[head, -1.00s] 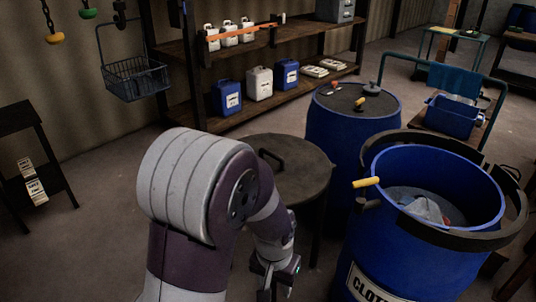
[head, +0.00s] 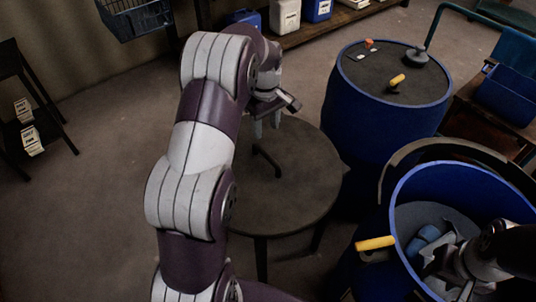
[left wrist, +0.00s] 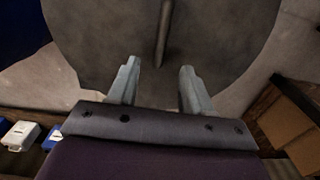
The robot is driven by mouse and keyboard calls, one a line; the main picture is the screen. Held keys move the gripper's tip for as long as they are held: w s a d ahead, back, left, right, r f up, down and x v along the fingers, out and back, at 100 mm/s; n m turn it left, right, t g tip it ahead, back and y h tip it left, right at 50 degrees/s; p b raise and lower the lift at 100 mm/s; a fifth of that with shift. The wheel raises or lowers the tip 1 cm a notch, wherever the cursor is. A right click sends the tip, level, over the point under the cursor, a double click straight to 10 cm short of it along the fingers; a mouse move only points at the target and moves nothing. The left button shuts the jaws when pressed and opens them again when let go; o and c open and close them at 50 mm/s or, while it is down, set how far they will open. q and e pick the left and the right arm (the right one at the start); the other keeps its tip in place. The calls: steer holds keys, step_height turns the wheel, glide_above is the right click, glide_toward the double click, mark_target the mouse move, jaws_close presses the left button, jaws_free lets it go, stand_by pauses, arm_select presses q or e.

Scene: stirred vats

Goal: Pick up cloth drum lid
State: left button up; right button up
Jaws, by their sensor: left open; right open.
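The cloth drum lid (head: 302,190) is a dark round disc with a bar handle (head: 267,158), lying flat on a stand. In the left wrist view the lid (left wrist: 100,40) fills the upper middle, with its handle (left wrist: 164,30) ahead of the fingers. My left gripper (head: 267,124) is open and empty over the lid's far part, apart from the handle. In the left wrist view its fingers (left wrist: 159,68) are spread, roughly in line with either side of the handle. The blue cloth drum (head: 398,190) stands open at right with cloths inside. My right gripper (head: 458,268) is at its mouth, fingers hard to make out.
A closed blue drum (head: 370,125) with a yellow-handled valve stands behind the lid. A yellow handle (head: 375,243) sticks out from the cloth drum's side. A shelf with jugs (head: 286,15) is at the back.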

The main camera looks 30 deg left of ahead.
mark_target(266, 153)
arm_select(q)
steer(key=f+b, duration=0.1)
steer(key=s+f+b, duration=0.1)
steer(key=f, duration=0.1)
steer(key=shift+s+d+b, duration=0.1)
steer(key=shift+s+b, duration=0.05)
steer(key=shift+b, duration=0.25)
steer(key=f, duration=0.9)
steer(key=shift+w+d+f, duration=0.1)
steer(key=shift+w+f, duration=0.05)
steer(key=shift+w, duration=0.25)
arm_select(e)
steer(key=f, duration=0.2)
steer(key=shift+s+f, duration=0.4)
arm_select(q)
steer(key=shift+s, duration=0.1)
arm_select(e)
steer(key=shift+d, duration=0.1)
arm_select(q)
steer(key=shift+f, duration=0.2)
arm_select(e)
steer(key=shift+r, duration=0.1)
arm_select(q)
jaws_close()
steer(key=shift+r, duration=0.1)
